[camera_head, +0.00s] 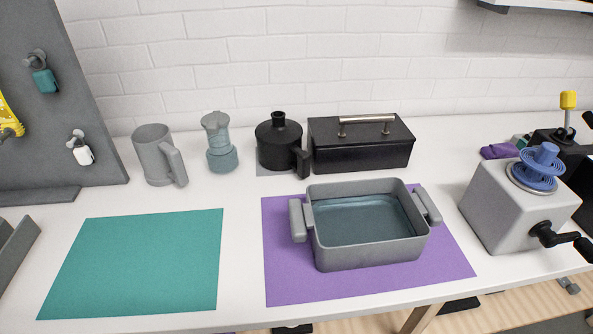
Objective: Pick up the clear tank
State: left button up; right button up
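The clear tank (221,155) is a small see-through vessel with a greyish lid or top and blue-grey tint in its lower part. It stands upright on the white table, towards the back wall, between a grey mug-like jug (153,157) and a black lidded tank with a side handle (278,143). Nothing covers it from this view. Neither of my grippers shows in the head view.
A grey two-handled tray (370,253) with bluish liquid sits on a purple mat (287,272). A black box (361,148) stands behind it. A grey cranked machine (500,205) is at right. The teal mat (135,262) is bare. A pegboard (60,110) stands left.

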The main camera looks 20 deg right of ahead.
aim_at(221, 156)
jog(key=l+z, duration=0.3)
jog(key=l, duration=0.55)
jog(key=l+z, duration=0.3)
jog(key=l, duration=0.55)
